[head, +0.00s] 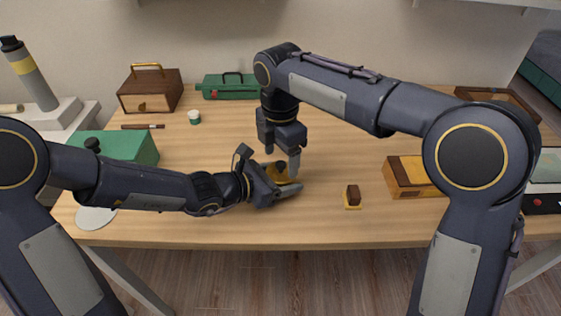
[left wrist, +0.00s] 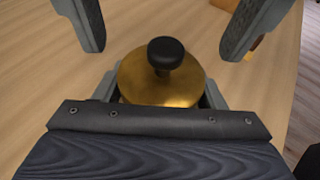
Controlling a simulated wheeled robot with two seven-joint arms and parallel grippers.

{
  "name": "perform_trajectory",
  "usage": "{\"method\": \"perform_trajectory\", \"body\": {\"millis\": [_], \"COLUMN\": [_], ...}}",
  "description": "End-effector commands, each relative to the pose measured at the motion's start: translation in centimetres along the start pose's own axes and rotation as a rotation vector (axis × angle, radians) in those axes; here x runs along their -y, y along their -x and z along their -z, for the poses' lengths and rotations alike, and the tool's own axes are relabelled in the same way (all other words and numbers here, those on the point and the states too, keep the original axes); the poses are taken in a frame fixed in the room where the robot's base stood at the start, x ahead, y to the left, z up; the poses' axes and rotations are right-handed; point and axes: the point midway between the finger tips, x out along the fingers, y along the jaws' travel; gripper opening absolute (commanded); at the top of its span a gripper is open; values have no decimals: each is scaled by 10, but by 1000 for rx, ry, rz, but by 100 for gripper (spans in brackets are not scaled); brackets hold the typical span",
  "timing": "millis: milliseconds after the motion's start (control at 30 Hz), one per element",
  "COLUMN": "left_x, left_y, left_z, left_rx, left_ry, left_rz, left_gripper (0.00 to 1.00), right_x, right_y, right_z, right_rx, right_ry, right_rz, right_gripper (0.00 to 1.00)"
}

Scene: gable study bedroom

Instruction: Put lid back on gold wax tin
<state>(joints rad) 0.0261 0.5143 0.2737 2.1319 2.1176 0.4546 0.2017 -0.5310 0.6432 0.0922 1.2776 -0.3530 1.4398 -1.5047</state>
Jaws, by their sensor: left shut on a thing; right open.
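The gold wax tin (head: 282,180) is near the table's middle, partly hidden by my grippers. My left gripper (head: 278,180) is shut on it, with the fingers low at its sides. In the left wrist view a round gold top (left wrist: 155,92) with a black knob (left wrist: 165,53) shows, which looks like the lid on the tin. I cannot tell whether it is fully seated. My right gripper (head: 283,160) points down over the tin, open. Its fingers stand apart from the knob on both sides in the left wrist view (left wrist: 168,28).
A small brown block (head: 353,194) and a yellow-brown box (head: 408,178) lie to the right. A green box (head: 125,147) and a white disc (head: 96,217) are at the left. A wooden case (head: 150,91), a green toolbox (head: 228,86) and a small jar (head: 194,117) stand behind.

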Motion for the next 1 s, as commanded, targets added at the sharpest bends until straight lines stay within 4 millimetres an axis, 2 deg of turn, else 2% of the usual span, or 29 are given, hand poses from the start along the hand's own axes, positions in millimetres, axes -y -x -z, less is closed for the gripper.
{"method": "perform_trajectory", "body": {"millis": [233, 267, 667, 1000], "left_x": [-1, -1, -2, -2], "left_y": [0, 0, 0, 0], "left_z": [1, 1, 1, 1], "left_rx": [-2, -2, -4, -4], "left_ry": [2, 2, 2, 2], "left_rz": [-2, -2, -3, -3], "left_gripper": [23, 23, 23, 23], "right_x": [0, 0, 0, 0], "right_y": [3, 3, 4, 3], "right_z": [1, 1, 2, 2], "right_rx": [-1, -1, -2, -2], "right_ry": [2, 2, 3, 3], "right_rz": [-1, -1, -3, -2], "right_gripper": [70, 68, 16, 15]}}
